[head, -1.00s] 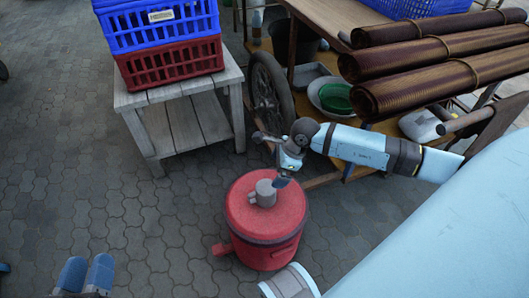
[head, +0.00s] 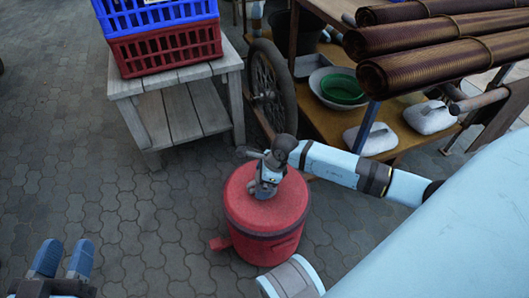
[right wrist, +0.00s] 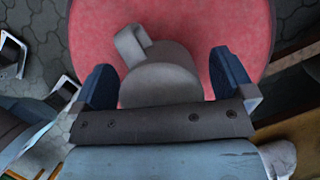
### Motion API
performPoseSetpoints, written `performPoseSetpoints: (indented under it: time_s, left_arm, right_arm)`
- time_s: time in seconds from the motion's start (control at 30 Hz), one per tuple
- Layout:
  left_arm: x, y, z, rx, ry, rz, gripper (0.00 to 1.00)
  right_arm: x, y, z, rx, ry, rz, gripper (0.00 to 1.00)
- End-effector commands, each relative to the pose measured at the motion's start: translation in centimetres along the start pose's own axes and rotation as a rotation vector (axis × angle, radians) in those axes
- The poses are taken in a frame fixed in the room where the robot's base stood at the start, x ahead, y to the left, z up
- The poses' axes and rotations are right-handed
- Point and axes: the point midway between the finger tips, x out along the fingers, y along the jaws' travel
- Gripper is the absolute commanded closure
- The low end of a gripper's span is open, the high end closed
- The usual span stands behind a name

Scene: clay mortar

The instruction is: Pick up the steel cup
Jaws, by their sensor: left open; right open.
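The grey steel cup (right wrist: 160,82) stands on the red lid of a round drum (head: 238,208). In the right wrist view its handle points to the upper left. My right gripper (right wrist: 164,78) is open over the cup, with one blue finger on each side and gaps showing between the fingers and the cup. In the head view my right gripper (head: 265,190) covers the cup almost wholly. My left gripper (head: 65,256) is open and empty at the lower left, well away from the drum.
A wooden table (head: 200,78) with a red crate (head: 165,47) and a blue crate (head: 160,12) stands behind the drum. A cart with a wheel (head: 270,88), rolled mats (head: 440,65) and a green bowl (head: 343,87) is at the upper right. Paving left of the drum is clear.

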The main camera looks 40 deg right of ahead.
Motion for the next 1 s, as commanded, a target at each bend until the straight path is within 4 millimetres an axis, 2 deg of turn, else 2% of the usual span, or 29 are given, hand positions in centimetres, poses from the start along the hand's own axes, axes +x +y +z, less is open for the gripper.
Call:
performPoseSetpoints:
  time_s: [0.17, 0.4, 0.77, 0.87, 1.0]
  left_arm:
    - [0.0, 0.0, -0.2, 0.002, 0.005, 0.0, 0.57]
    - [-0.1, 0.1, -0.1, -0.003, 0.0, 0.0, 0.57]
    - [-0.1, 0.1, -0.2, -0.004, -0.002, 0.0, 0.57]
    - [-0.1, 0.1, -0.7, -0.017, -0.009, 0.003, 0.57]
    - [-0.3, 0.6, -1.1, -0.076, -0.042, 0.009, 0.57]
  right_arm:
    - [-0.1, -0.1, 0.1, 0.0, 0.0, -0.001, 0.0]
    - [-0.1, -0.1, 0.0, -0.001, 0.0, -0.001, 0.51]
    - [-0.3, -0.1, 0.1, -0.001, -0.001, -0.002, 0.52]
    - [-1.4, -0.1, 0.6, -0.003, 0.0, -0.002, 0.52]
    - [-4.1, -0.1, 1.7, -0.003, -0.001, -0.004, 0.52]
